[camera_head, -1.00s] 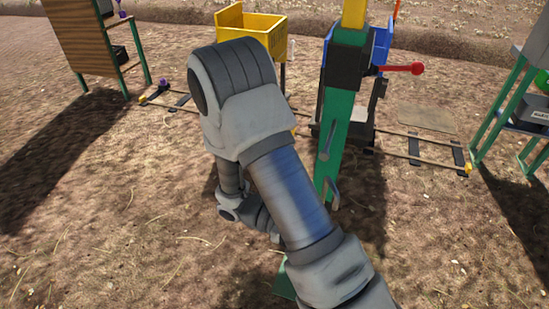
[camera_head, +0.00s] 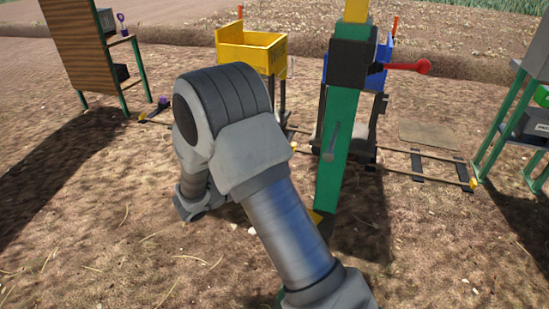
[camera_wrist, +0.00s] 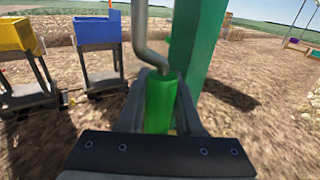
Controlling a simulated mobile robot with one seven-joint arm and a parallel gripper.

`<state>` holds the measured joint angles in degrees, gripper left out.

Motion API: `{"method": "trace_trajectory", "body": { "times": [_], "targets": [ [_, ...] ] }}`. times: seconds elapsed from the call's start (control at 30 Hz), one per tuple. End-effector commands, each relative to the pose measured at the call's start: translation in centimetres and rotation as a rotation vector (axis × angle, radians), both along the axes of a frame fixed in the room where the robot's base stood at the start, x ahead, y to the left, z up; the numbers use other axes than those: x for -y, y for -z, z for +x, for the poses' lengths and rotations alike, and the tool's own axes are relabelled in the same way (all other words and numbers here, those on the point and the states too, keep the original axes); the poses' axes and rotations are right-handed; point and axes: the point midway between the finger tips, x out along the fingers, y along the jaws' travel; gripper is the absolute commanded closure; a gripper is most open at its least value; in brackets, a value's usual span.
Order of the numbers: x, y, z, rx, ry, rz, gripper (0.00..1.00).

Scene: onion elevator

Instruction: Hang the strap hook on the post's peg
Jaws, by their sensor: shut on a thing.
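The green post (camera_head: 337,130) stands right of my arm in the head view, with a grey peg (camera_head: 332,142) on its near face. In the wrist view my gripper (camera_wrist: 160,95) is shut on the strap hook's green grip (camera_wrist: 159,104). The hook's bent grey metal rod (camera_wrist: 142,32) rises from the grip and runs out of the top of the picture. The post (camera_wrist: 200,40) stands right behind it there; I cannot tell whether they touch. The peg is not clear in the wrist view. My gripper and the hook are hidden in the head view.
A red-knobbed lever (camera_head: 424,67) sticks out right from the post's black box (camera_head: 348,64). A yellow bin (camera_head: 252,50) and a blue bin (camera_head: 377,75) stand behind, near a ground rail (camera_head: 425,168). A wooden-backed stand (camera_head: 75,45) is at left.

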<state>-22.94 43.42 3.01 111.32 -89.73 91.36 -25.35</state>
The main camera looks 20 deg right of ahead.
Motion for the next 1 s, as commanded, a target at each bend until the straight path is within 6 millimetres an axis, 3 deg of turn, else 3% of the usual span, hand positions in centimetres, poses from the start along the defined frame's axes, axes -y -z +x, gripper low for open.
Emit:
{"method": "trace_trajectory", "body": {
  "times": [0.37,1.0],
  "targets": [
    [0.8,-1.3,1.3,0.000,0.121,0.000,1.00],
    [4.6,-1.3,-1.3,0.000,0.123,0.001,1.00]
  ]
}}
